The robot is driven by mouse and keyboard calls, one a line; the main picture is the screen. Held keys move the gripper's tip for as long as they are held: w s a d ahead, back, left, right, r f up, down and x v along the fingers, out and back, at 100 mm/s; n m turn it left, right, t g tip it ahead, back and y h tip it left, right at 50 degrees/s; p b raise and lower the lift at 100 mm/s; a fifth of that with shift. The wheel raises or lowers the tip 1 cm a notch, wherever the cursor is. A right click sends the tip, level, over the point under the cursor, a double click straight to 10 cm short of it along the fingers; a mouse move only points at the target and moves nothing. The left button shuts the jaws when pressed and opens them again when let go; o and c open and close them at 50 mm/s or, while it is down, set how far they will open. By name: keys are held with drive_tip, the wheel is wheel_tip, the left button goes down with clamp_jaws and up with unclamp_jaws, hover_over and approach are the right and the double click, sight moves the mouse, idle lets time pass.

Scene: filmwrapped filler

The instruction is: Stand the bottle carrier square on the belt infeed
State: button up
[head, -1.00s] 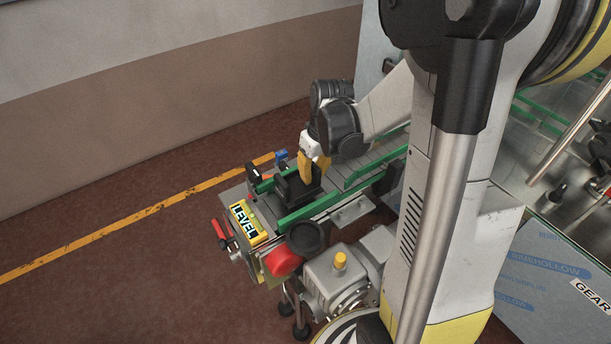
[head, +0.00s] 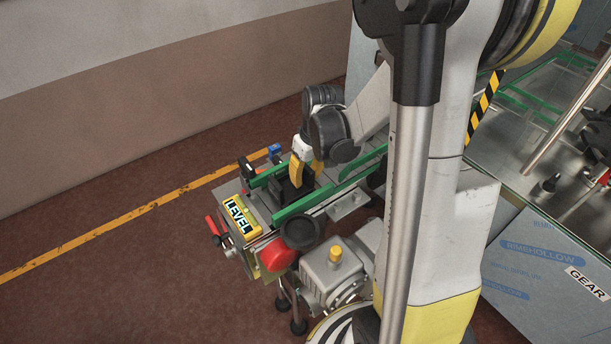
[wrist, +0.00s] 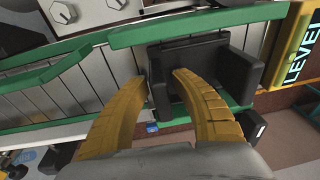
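The black bottle carrier (head: 287,191) stands on the belt infeed (head: 258,204) between the green guide rails, near the end with the LEVEL block. In the wrist view the carrier (wrist: 210,60) looks upright and roughly in line with the rails; its underside is hidden. My gripper (head: 303,172) is at the carrier's end away from the LEVEL block. In the wrist view my gripper (wrist: 160,76) has its yellow fingers apart. One fingertip is outside the carrier's end wall and the other overlaps the carrier. I cannot tell whether either touches it.
Green rails (head: 308,203) run along both sides of the belt. The yellow LEVEL block (head: 240,216) lies at the belt end.

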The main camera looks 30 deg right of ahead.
drive_tip(key=r+p, duration=0.1)
drive_tip(key=r, duration=0.3)
drive_tip(key=s+r, duration=0.1)
drive_tip(key=r, duration=0.2)
drive_tip(key=r+p, duration=0.1)
drive_tip(key=r, duration=0.3)
drive_tip(key=shift+s+d+r+p, duration=0.3)
drive_tip(key=shift+s+d, duration=0.05)
drive_tip(key=shift+a+r, duration=0.1)
drive_tip(key=shift+r, duration=0.2)
drive_tip(key=s+a+r+t, duration=0.2)
drive_tip(key=s+a+r, duration=0.1)
drive_tip(key=a, duration=0.4)
drive_tip(key=s+a+r+t, duration=0.3)
drive_tip(key=s+a+r, duration=0.1)
drive_tip(key=s+a, duration=0.2)
drive_tip(key=shift+a+t+h, duration=0.3)
drive_tip(key=shift+a+h, duration=0.1)
drive_tip(key=shift+a, duration=0.1)
drive_tip(key=shift+r, duration=0.1)
